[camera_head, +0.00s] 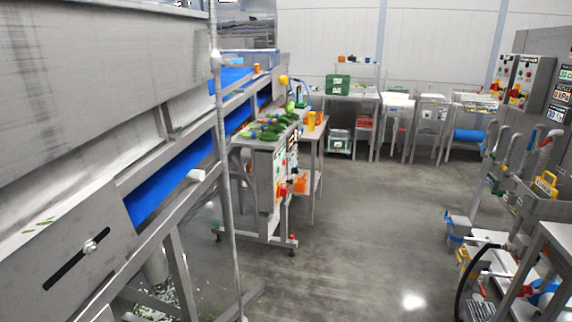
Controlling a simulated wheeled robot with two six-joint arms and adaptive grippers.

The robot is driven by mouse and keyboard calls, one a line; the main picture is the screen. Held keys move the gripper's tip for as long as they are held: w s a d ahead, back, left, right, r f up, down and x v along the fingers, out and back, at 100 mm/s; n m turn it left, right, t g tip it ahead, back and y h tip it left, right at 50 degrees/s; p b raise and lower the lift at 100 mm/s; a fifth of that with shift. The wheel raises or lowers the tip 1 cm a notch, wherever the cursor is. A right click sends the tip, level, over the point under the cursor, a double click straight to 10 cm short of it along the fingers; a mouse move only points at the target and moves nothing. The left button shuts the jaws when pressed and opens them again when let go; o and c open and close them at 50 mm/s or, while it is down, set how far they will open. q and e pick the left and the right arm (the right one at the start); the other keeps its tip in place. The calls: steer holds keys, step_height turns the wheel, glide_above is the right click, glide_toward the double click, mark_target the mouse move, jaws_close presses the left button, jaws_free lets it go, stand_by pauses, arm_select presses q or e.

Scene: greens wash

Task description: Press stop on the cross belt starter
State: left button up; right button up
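Neither of my grippers shows in the head view. A steel stand (258,167) in the middle carries control boxes on its right side, with a red and yellow switch (281,191) low on them. Two grey control boxes (528,82) with red and green buttons hang on a steel panel at the far right. I cannot tell which of these, if any, is the cross belt starter. Their labels and stop buttons are too small to read.
A long steel conveyor with a blue belt (175,172) fills the left, with a thin upright post (226,180) before it. Steel tables (350,95) line the back wall. Hoses and a bench (556,238) stand at right. The grey floor (370,220) between is open.

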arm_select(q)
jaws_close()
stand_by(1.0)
